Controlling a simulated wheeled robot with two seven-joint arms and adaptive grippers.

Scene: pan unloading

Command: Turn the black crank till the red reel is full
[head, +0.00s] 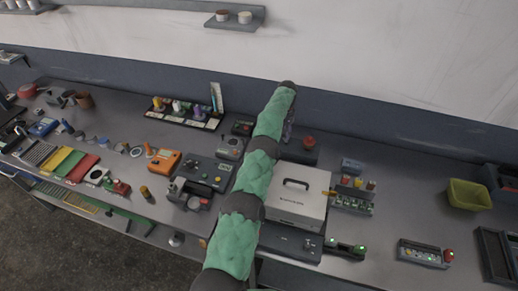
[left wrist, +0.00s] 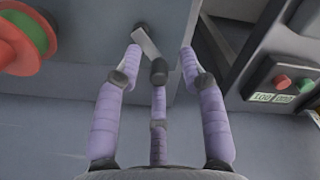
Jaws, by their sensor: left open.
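In the left wrist view my left gripper (left wrist: 160,58) has its purple fingers spread, with two fingers on either side of a crank and a third below it. The crank has a grey metal arm (left wrist: 145,42) and a black handle (left wrist: 158,74), on the face of a grey housing (left wrist: 105,22). Whether a finger touches the handle I cannot tell. A red reel (left wrist: 12,52) with a green band (left wrist: 32,28) is at the upper left, cut off by the picture edge. In the head view my green-sleeved arm hides most of the gripper (head: 288,130). My right gripper is not seen.
In the left wrist view a dark box with red and green buttons (left wrist: 282,82) and a small display stands right of the crank. In the head view the workbench (head: 385,205) is crowded; a white case (head: 300,200) stands right of my arm, and a yellow-green bin (head: 468,194) further right.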

